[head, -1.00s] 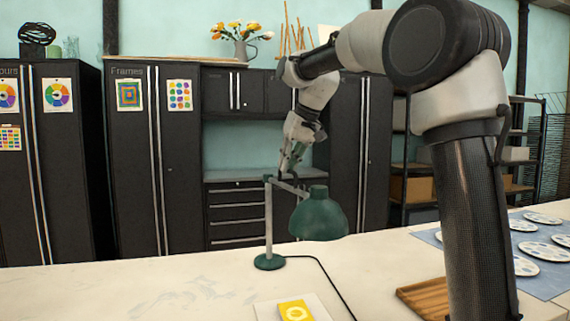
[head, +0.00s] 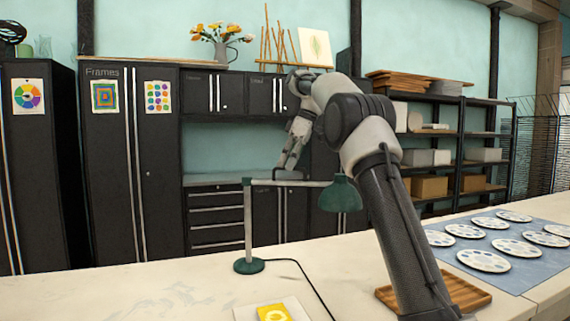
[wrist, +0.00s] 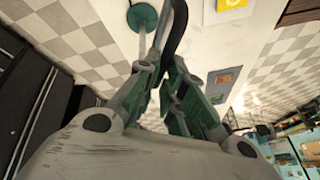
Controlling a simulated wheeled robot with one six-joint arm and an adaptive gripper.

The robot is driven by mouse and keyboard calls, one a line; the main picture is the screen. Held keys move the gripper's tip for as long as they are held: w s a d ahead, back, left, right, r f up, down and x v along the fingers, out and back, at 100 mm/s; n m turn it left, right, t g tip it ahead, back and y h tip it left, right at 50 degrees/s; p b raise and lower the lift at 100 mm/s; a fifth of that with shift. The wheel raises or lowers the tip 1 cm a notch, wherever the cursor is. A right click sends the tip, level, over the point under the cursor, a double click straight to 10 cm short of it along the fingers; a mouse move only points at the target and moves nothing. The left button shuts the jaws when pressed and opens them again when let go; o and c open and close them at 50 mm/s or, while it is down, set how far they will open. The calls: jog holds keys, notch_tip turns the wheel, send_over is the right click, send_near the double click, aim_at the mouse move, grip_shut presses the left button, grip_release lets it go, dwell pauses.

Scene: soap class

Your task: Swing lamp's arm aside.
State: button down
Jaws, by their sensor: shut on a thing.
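The desk lamp has a round green base (head: 249,265), an upright grey post (head: 248,222), a thin level arm (head: 318,184) and a green shade (head: 340,194). The arm reaches right from the post's top, with the shade hanging at its right end. My gripper (head: 289,176) is shut on the lamp's arm, between post and shade. In the wrist view, the gripper's fingers (wrist: 165,86) meet near the middle, and the lamp's base (wrist: 142,17) shows beyond them. The exact contact is hard to see there.
A card with a yellow picture (head: 273,313) lies on the white table (head: 130,295) in front of the lamp. A black cable (head: 310,278) runs from the base. A wooden tray (head: 470,297) and several palettes on a blue mat (head: 462,257) lie right. Dark cabinets stand behind.

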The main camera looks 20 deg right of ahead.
jog(key=shift+w+d+n+g, duration=0.3)
jog(key=shift+w+d+n, duration=0.05)
jog(key=shift+w+n, duration=0.4)
jog(key=shift+w, duration=0.1)
jog(key=c, duration=1.5)
grip_release()
